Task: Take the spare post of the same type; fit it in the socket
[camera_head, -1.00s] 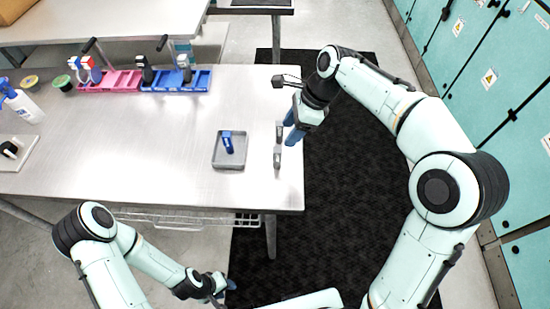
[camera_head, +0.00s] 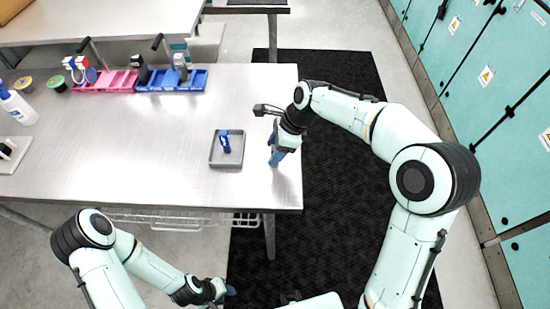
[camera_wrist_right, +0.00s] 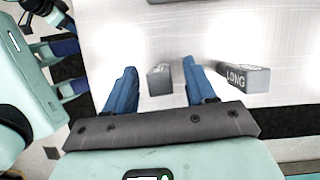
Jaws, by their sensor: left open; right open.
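My right gripper (camera_head: 276,158) is open, pointing down over the table's right edge. In the right wrist view its two blue fingers (camera_wrist_right: 160,86) stand on either side of a small grey post (camera_wrist_right: 160,79), with a gap on each side. A second grey post (camera_wrist_right: 243,76), marked "LONG", lies outside the finger on the right. A blue piece (camera_head: 225,143) is in a shallow grey tray (camera_head: 227,164) left of that gripper. My left gripper (camera_head: 228,290) is open below the table's front edge. I cannot tell which opening is the socket.
A white bottle (camera_head: 18,107) and small round tubs (camera_head: 56,84) are at the left. The table's middle (camera_head: 130,150) is clear.

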